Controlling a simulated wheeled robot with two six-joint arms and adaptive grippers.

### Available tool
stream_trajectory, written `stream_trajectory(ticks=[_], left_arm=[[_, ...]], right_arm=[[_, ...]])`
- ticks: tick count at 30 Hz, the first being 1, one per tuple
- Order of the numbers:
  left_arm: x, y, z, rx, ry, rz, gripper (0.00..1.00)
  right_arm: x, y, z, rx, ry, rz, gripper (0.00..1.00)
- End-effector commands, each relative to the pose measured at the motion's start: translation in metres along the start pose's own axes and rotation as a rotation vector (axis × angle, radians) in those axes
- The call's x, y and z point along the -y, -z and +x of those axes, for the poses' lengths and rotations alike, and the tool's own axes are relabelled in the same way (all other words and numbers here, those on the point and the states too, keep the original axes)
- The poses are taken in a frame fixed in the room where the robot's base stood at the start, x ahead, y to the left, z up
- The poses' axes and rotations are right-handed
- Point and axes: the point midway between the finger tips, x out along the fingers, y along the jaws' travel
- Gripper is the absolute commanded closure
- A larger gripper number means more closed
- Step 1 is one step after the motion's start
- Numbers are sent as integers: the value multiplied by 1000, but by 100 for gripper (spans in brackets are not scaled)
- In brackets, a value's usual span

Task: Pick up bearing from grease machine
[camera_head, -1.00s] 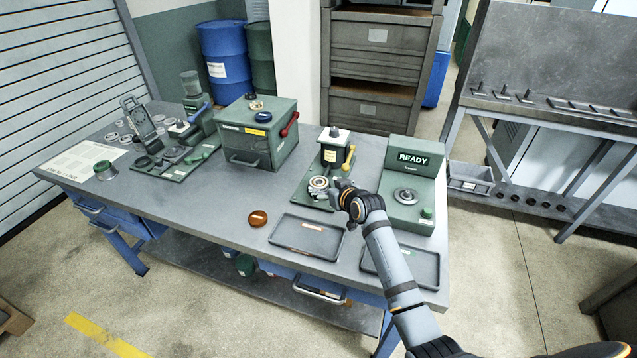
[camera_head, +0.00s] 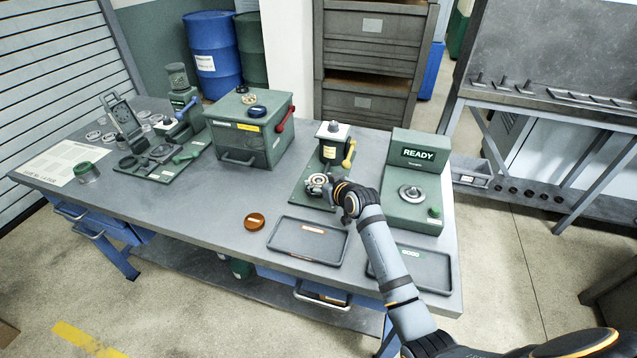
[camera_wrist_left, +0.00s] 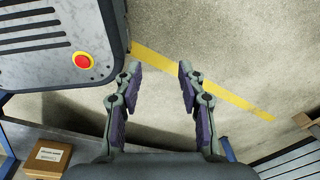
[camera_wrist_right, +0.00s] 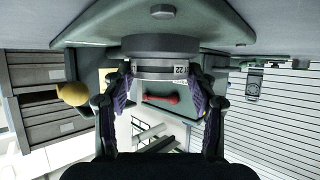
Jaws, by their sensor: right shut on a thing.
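The grease machine (camera_head: 332,152), a green stand with a yellow-knobbed lever, is right of the table's centre. The bearing (camera_head: 318,182) is a small metal ring at the front of its base. In the right wrist view the bearing (camera_wrist_right: 160,69), marked 22, lies between my right fingertips over a round grey seat (camera_wrist_right: 160,43). I cannot tell whether it still touches the seat. My right gripper (camera_head: 334,188) is shut on the bearing; it also shows in the right wrist view (camera_wrist_right: 160,82). My left gripper (camera_wrist_left: 158,72) is open and empty above the floor.
A green READY machine (camera_head: 415,180) stands to the right. Two dark trays (camera_head: 308,240) lie in front. An orange-brown disc (camera_head: 254,222) lies left of them. A green box with a red lever (camera_head: 250,128) stands further left. Open table lies between.

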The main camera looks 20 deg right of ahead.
Motion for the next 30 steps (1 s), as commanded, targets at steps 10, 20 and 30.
stream_trajectory(ticks=[10,20,30], left_arm=[[0,26,2,-41,0,-2,60],[-2,14,13,-22,-2,-2,60],[-4,12,26,-21,-2,-2,60]], right_arm=[[0,5,-2,-2,0,0,83],[-25,52,-46,-6,-6,-11,83],[-85,73,-115,1,-5,-10,83]])
